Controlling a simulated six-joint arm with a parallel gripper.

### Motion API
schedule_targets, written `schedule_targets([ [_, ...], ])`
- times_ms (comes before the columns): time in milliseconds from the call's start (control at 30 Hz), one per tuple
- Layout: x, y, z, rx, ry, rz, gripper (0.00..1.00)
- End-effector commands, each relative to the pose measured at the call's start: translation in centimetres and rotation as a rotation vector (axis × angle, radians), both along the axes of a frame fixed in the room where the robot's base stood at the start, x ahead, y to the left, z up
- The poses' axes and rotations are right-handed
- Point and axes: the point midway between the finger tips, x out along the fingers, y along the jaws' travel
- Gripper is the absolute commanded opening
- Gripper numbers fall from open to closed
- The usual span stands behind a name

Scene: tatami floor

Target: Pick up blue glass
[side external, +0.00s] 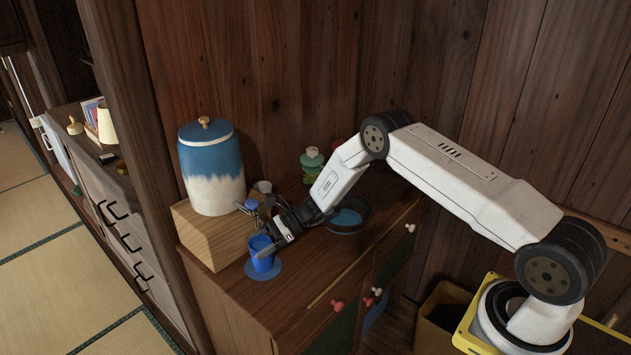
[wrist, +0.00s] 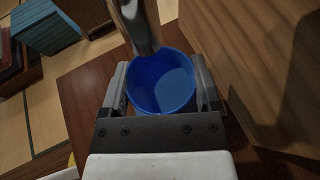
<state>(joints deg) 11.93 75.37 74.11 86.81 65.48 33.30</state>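The blue glass (side external: 262,256) stands upright on a blue coaster (side external: 276,270) near the left front of the brown cabinet top. My gripper (side external: 273,243) is down at the glass, reaching in from the right. In the wrist view, the glass (wrist: 160,85) lies between the two widely spaced fingers of my gripper (wrist: 160,88), one on each side. The gaps are very narrow, and I cannot tell whether the fingers touch it. The glass does not look lifted. My gripper hides part of its rim in the side view.
A wooden box (side external: 206,236) with a blue-and-white lidded jar (side external: 212,175) stands just behind the glass. A long blurred object (wrist: 135,25) crosses the glass's rim in the wrist view.

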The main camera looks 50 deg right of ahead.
Motion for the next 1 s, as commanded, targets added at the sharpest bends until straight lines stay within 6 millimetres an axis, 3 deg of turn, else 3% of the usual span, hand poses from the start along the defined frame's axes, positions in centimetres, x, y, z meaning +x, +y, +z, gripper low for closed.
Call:
schedule_targets([
  [33,0.0,0.0,0.0,0.0,0.0,0.0,0.56],
  [200,0.0,0.0,0.0,0.001,0.0,0.0,0.05],
  [567,0.0,0.0,0.4,0.001,-0.001,0.0,0.05],
  [1000,-0.6,0.0,3.6,0.002,0.001,-0.001,0.05],
])
